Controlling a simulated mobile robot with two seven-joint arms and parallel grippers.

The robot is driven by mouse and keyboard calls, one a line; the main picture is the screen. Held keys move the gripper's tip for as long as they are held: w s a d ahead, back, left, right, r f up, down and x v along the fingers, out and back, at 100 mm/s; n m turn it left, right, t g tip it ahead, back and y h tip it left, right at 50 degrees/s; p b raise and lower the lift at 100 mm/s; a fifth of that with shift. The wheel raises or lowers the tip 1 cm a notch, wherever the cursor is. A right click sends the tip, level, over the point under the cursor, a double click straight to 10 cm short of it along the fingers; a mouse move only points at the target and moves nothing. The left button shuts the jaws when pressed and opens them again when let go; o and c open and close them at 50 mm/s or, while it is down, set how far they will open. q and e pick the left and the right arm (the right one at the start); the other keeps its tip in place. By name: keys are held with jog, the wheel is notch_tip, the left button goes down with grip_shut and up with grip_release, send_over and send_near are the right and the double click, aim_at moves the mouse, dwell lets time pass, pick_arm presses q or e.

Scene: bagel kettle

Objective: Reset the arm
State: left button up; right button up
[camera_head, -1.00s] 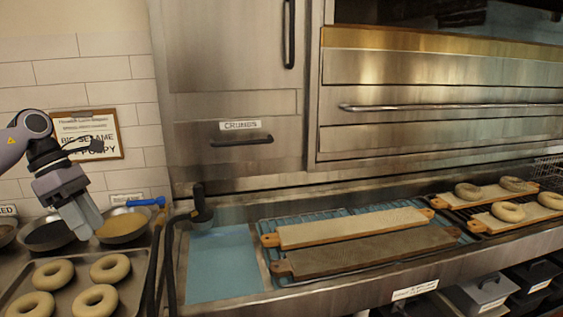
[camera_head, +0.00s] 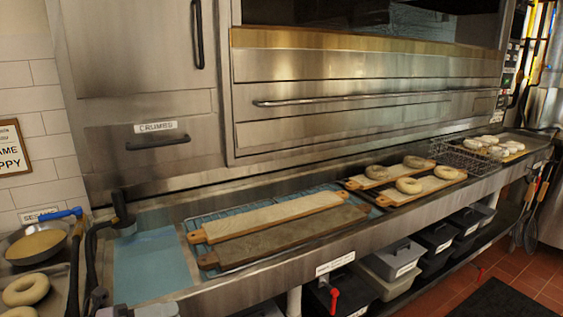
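Neither gripper shows clearly in the head view now. A small pale grey shape at the bottom edge, left of centre, is cut off, and I cannot tell what it is. Bagels (camera_head: 26,290) sit on a tray at the lower left, partly cut off by the frame.
A pan of seeds (camera_head: 36,246) stands at the left. More boards with bagels (camera_head: 409,186) lie farther right along the steel counter. A wire basket (camera_head: 463,158) stands beyond them. Lidded bins (camera_head: 391,259) fill the shelf below.

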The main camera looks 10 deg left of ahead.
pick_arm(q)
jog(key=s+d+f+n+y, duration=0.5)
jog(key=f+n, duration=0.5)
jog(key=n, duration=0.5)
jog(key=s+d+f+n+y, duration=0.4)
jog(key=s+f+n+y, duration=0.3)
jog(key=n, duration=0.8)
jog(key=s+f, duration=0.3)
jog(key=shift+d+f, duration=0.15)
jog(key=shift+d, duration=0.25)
